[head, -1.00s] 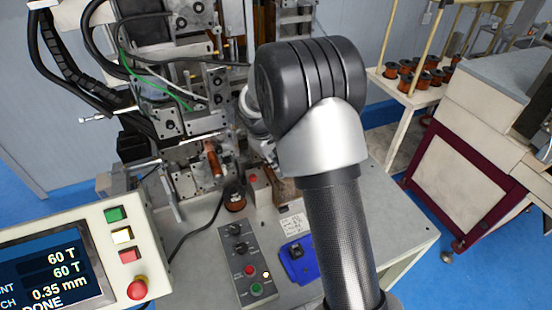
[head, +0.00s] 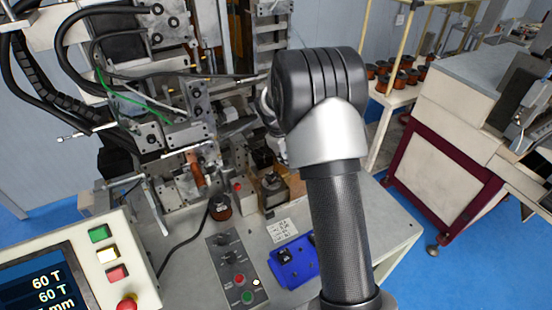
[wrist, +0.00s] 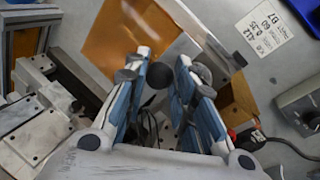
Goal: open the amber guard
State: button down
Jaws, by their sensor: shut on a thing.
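The amber guard (wrist: 125,35) shows in the wrist view as a translucent orange panel with a grey edge, beyond my fingers. More amber shows to the right of the fingers. In the head view the small amber-brown box (head: 277,190) on the bench, left of my arm, appears to be the guard. My gripper (wrist: 164,62) has its two blue-padded fingers closed around a dark knob-like part (wrist: 160,75) at the guard. The fingers hide much of this part, and its join to the guard is unclear.
The winding machine (head: 160,130) stands at the left, with a control panel (head: 90,260) in front. A switch box (head: 236,270), a label card (head: 283,230) and a blue tray (head: 293,262) lie on the bench. Spools (head: 400,76) stand on a rack behind.

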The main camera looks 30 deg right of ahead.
jog(key=c, duration=1.3)
grip_release()
jog(key=shift+r, duration=0.1)
jog(key=v, duration=1.1)
jog(key=shift+a+r, duration=0.1)
jog(key=shift+r, duration=0.3)
